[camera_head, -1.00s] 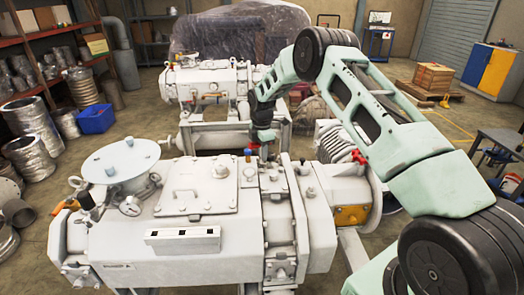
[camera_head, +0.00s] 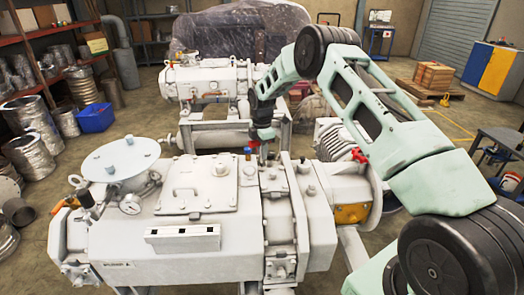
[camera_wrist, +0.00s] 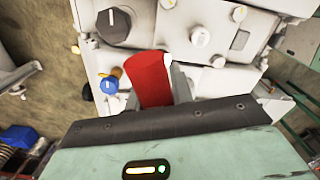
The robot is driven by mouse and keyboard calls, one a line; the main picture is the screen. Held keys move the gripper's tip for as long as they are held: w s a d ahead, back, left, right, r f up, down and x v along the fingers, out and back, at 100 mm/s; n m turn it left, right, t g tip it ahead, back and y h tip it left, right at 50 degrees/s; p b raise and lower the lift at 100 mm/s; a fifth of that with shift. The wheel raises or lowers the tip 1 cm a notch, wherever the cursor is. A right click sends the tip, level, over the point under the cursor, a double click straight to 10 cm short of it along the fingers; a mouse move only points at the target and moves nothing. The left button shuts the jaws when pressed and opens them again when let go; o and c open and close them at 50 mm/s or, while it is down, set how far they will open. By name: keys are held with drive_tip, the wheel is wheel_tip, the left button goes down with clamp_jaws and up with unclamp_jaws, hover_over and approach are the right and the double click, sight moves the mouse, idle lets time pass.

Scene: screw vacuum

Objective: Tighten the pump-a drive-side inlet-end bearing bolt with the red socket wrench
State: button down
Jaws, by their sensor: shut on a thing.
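The red socket wrench (camera_wrist: 148,78) shows in the wrist view as a red cylinder held at my gripper. My gripper (camera_head: 263,137) is shut on it, with one grey finger visible at the wrench's right side. In the head view the gripper points down over the top of the near white pump (camera_head: 130,245), around its drive-side casing. Only a sliver of red shows below the gripper there. The bolt under the wrench is hidden, and I cannot tell whether the socket touches it.
A blue knob (camera_wrist: 109,86) and a black knob (camera_wrist: 113,25) stand on the pump close to the wrench. A second white pump (camera_head: 208,82) stands behind. Shelves with metal ducts line the left, and a blue bin (camera_head: 96,117) is on the floor.

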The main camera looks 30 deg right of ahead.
drive_tip(key=shift+f+b, duration=0.4)
drive_tip(key=shift+f, duration=0.25)
idle(0.3)
drive_tip(key=m+b, duration=0.1)
drive_tip(key=m, duration=0.4)
drive_tip(key=shift+s+f, duration=0.1)
drive_tip(key=m, duration=0.5)
drive_tip(key=shift+s+f+m, duration=0.1)
drive_tip(key=shift+m, duration=0.3)
drive_tip(key=shift+n+b, duration=0.3)
drive_tip(key=shift+n, duration=0.4)
drive_tip(key=shift+r+p, duration=1.4)
drive_tip(key=shift+r, duration=1.3)
